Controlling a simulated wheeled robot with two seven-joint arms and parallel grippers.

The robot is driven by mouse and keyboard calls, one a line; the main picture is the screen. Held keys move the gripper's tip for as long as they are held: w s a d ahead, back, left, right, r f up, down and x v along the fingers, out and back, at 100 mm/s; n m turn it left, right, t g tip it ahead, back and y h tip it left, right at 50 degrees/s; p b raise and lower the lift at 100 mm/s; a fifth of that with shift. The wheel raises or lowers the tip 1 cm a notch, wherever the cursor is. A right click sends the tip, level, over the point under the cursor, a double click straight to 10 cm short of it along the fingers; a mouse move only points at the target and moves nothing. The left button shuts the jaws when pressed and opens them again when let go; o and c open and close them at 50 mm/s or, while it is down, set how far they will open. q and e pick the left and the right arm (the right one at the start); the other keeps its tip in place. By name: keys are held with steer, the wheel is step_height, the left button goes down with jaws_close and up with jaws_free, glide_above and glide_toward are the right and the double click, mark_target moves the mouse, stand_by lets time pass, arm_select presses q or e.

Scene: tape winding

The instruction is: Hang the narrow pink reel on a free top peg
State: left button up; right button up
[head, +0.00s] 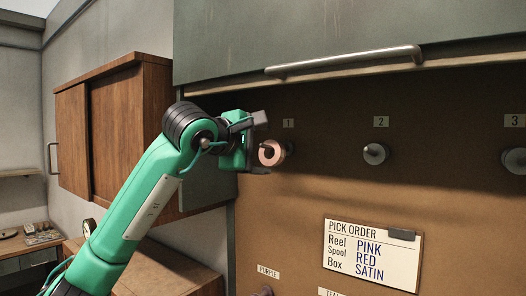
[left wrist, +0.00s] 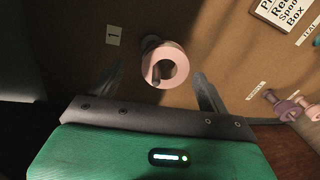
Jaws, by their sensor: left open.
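The narrow pink reel (head: 267,153) is at the top peg marked 1 (head: 288,149), on the brown board. In the left wrist view the pink reel (left wrist: 174,65) shows its ring face, and the grey peg shows inside its hole and behind it. The reel appears to hang on that peg. My left gripper (head: 260,144) is open, with one finger above and one below the reel in the head view. In the left wrist view its fingers (left wrist: 158,78) stand apart on either side of the reel, with gaps. My right gripper is not in view.
The top pegs marked 2 (head: 375,153) and 3 (head: 515,160) are bare. A pick order card (head: 372,254) hangs below. Purple spools (left wrist: 287,107) sit lower on the board. A cabinet with a bar handle (head: 345,62) juts out above; a wooden cabinet (head: 115,125) is at left.

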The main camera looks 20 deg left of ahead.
arm_select(q)
steer(key=b+v, duration=0.5)
steer(key=v, duration=0.8)
